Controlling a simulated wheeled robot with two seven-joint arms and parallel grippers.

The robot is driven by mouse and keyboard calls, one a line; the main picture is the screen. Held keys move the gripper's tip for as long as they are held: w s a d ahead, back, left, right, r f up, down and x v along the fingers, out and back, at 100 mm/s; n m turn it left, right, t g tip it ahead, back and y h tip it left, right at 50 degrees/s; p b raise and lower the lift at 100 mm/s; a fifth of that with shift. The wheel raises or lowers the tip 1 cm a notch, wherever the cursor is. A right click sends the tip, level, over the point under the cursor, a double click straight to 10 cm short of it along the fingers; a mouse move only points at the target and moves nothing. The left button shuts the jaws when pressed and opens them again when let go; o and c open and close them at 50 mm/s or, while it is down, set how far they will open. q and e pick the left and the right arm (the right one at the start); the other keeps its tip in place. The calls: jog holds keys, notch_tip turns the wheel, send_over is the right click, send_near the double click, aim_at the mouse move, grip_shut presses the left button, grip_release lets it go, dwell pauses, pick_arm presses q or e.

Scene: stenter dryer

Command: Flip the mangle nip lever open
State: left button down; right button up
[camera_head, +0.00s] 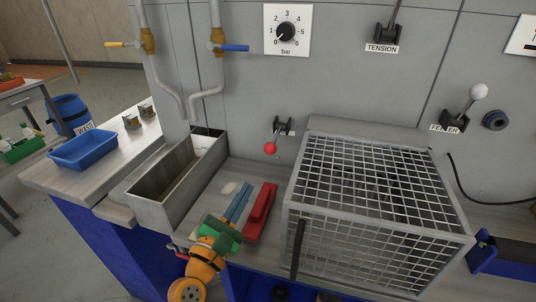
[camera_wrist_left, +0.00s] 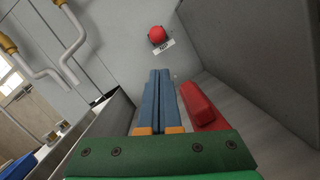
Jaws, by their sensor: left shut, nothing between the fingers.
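The mangle nip lever with its red ball knob (camera_head: 270,147) is mounted on the grey wall panel, its knob hanging low and toward me. In the left wrist view the red knob (camera_wrist_left: 157,33) sits ahead of the fingertips, with a small label below it. My left gripper (camera_head: 246,187) has a green palm and blue fingers, which are shut together with nothing between them. It is over the bench in front of the lever, apart from the knob. The fingers also show in the left wrist view (camera_wrist_left: 160,74). My right gripper is not in view.
A red bar (camera_head: 260,212) lies on the bench just right of my left gripper. A wire mesh cage (camera_head: 375,190) stands to the right, and a metal trough (camera_head: 150,212) to the left. Pipes with yellow and blue valve handles (camera_head: 235,48) are above the trough.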

pick_arm(q)
send_near(275, 140)
jog(key=w, duration=0.1)
jog(key=w+f, duration=0.2)
jog(key=w, duration=0.1)
jog(key=shift+d, duration=0.1)
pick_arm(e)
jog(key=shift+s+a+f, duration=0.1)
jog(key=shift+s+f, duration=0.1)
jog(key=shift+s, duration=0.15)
